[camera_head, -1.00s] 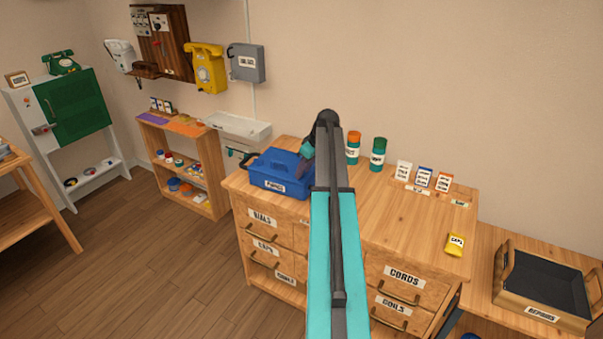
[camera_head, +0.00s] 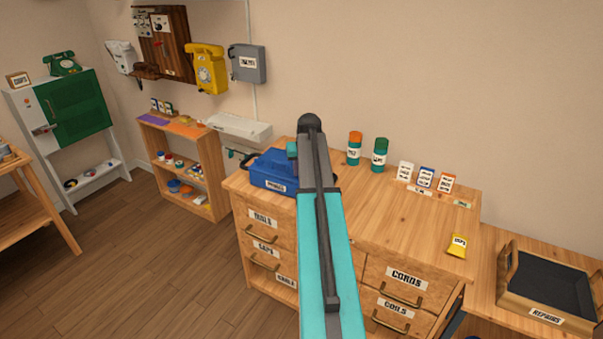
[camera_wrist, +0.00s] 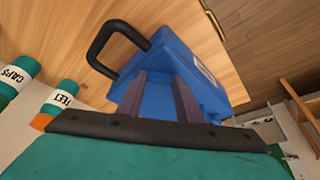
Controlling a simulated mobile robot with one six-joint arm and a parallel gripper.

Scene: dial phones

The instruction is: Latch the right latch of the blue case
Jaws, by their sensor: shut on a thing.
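The blue case (camera_head: 268,182), with a white front label, sits on the left end of the wooden worktop. In the head view, my arm hides its right end and my gripper's fingertips. In the wrist view, my gripper (camera_wrist: 160,78) has its two dark fingers against the blue case (camera_wrist: 168,58), with blue plastic between them. It is shut on part of the case. A black loop handle (camera_wrist: 92,50) sticks out beside the fingers. I cannot make out the right latch in either view.
Two teal canisters (camera_head: 354,148) (camera_head: 379,155) stand behind and right of my arm. Several small cards (camera_head: 425,178) stand at the back right. A yellow packet (camera_head: 457,245) lies near the right edge. A black-lined tray (camera_head: 550,285) stands farther right. The mid-right worktop is clear.

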